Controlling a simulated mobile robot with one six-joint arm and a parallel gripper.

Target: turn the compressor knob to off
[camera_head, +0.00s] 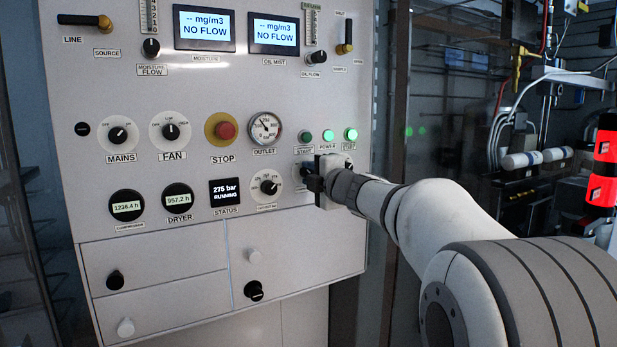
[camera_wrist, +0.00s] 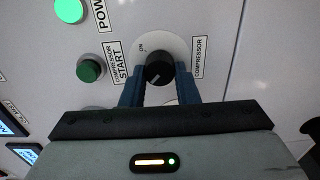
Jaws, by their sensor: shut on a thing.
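The compressor knob (camera_wrist: 159,68) is black and round, on a white dial plate (camera_wrist: 178,44) with a COMPRESSOR label beside it in the wrist view. A light line on the knob points toward the lower left of that view; an ON mark is at the plate's upper left. My gripper (camera_wrist: 160,82) has its blue fingers on both sides of the knob and is shut on it. In the head view my gripper (camera_head: 313,184) is against the panel and hides most of the knob.
The green COMPRESSOR START button (camera_wrist: 90,68) is close to the fingers. Left of my gripper are the OUTBOARD knob (camera_head: 268,187) and the status screen (camera_head: 226,192), reading 275 bar RUNNING. The STOP button (camera_head: 226,130) and outlet gauge (camera_head: 265,128) are above.

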